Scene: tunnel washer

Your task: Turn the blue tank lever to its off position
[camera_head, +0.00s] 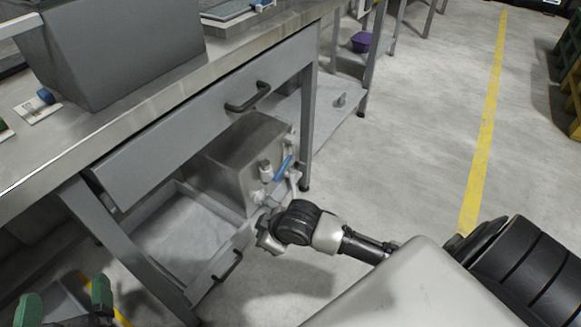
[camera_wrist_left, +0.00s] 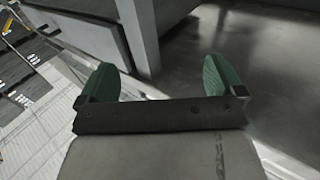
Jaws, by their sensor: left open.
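The blue tank lever (camera_head: 284,167) is a slim handle on the right-hand face of a grey metal tank (camera_head: 233,157), among pale pipe fittings. It is tilted, its upper end to the right. The tank stands under the steel table, below a drawer. My left gripper (camera_head: 65,303) is at the bottom left corner, well apart from the lever. Its two green fingertips stand wide apart with nothing between them, also in the left wrist view (camera_wrist_left: 158,80). The lever does not show in that view. My right arm reaches near the tank's lower front, but no right fingers show.
The steel table (camera_head: 179,83) carries a large grey box (camera_head: 110,45). A closed drawer with a black handle (camera_head: 247,97) is under its top. A table leg (camera_head: 130,250) stands between my left gripper and the tank. Floor right of the table is clear up to a yellow line (camera_head: 486,110).

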